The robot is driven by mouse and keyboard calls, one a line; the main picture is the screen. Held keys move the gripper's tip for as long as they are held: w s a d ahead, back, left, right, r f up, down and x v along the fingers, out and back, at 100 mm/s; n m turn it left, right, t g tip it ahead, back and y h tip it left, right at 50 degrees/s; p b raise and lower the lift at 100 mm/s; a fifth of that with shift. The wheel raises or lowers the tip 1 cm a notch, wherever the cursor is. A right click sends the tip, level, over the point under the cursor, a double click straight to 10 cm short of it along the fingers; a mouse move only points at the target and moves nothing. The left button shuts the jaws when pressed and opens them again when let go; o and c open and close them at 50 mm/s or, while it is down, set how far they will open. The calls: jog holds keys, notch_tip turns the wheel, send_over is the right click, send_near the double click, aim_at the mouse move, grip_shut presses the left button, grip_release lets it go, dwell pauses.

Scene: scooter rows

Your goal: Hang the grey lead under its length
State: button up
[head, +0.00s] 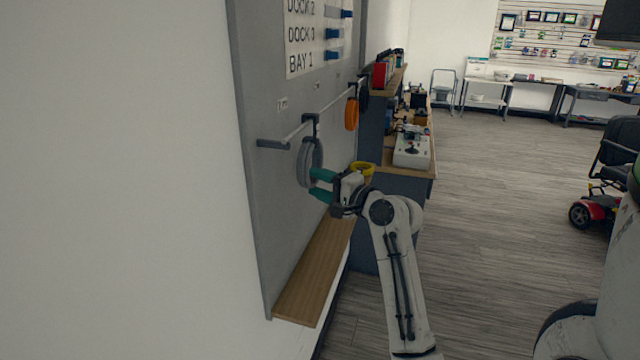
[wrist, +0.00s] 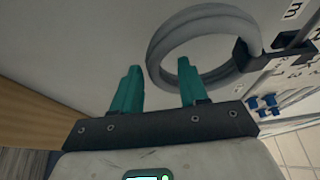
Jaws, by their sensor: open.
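The grey lead (head: 305,172) is a coiled ring. It hangs from a dark hook (head: 310,119) near the close end of the wall rail (head: 327,112). In the wrist view the coil (wrist: 158,48) shows above my fingers, with the dark hook (wrist: 245,56) at its right side. My gripper (head: 316,184) is open, its teal fingers pointing at the panel beside the lower part of the coil. In the wrist view my gripper (wrist: 158,72) has nothing between its fingers; the right fingertip overlaps the coil's edge. I cannot tell whether they touch. Small length labels (head: 282,104) sit above the rail, unreadable here.
An orange coil (head: 351,115) and a black coil (head: 363,88) hang farther along the rail. A yellow coil (head: 362,168) lies beyond my gripper. A wooden ledge (head: 318,262) runs below the panel (head: 262,90).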

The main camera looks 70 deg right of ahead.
jog(key=b+v, duration=0.2)
jog(key=v, duration=0.8)
jog(key=shift+s+a, duration=0.15)
jog(key=shift+s, duration=0.25)
jog(key=w+a+f+n+g+y, duration=0.3)
jog(key=a+f+n+g, duration=0.15)
jog(key=a+f, duration=0.65)
jog(key=w+a+f+n+g+y, duration=0.35)
jog(key=a+f+n, duration=0.25)
jog(key=a+f, duration=0.45)
jog(key=s+a+f+n+g+h, duration=0.1)
jog(key=s+a+f+n+g, duration=0.7)
jog(key=s+a+f+n, duration=0.2)
jog(key=s+a+f, duration=0.2)
jog(key=s, duration=0.2)
jog(key=shift+n, duration=0.35)
